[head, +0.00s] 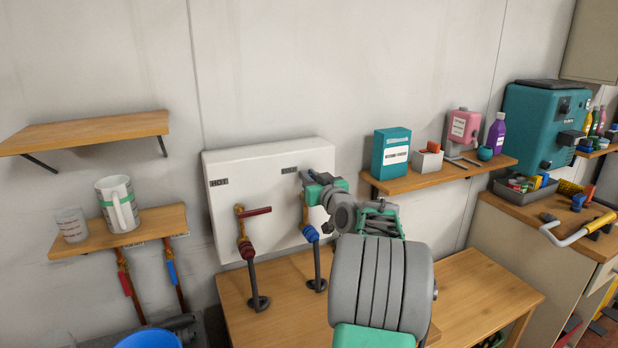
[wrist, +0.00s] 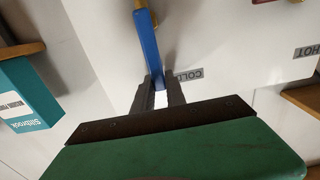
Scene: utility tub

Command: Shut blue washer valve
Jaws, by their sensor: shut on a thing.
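The blue washer valve's handle (wrist: 149,48) is a flat blue lever in the wrist view. Its free end sits between the two fingers of my gripper (wrist: 160,92), which is shut on it. Its other end meets a brass part at the top edge. In the head view my gripper (head: 312,180) is in front of the white panel (head: 265,165), by the cold label, and hides the lever. Below it show the blue collar (head: 311,233) and a grey hose. The red valve handle (head: 255,212) lies roughly horizontal to the left.
A shelf (head: 450,172) with a teal box (head: 391,152) and a pink dispenser (head: 463,128) is close right of my arm. The teal box also shows in the wrist view (wrist: 25,95). A shelf with a mug (head: 117,204) is at left. A wooden bench (head: 485,290) stands below.

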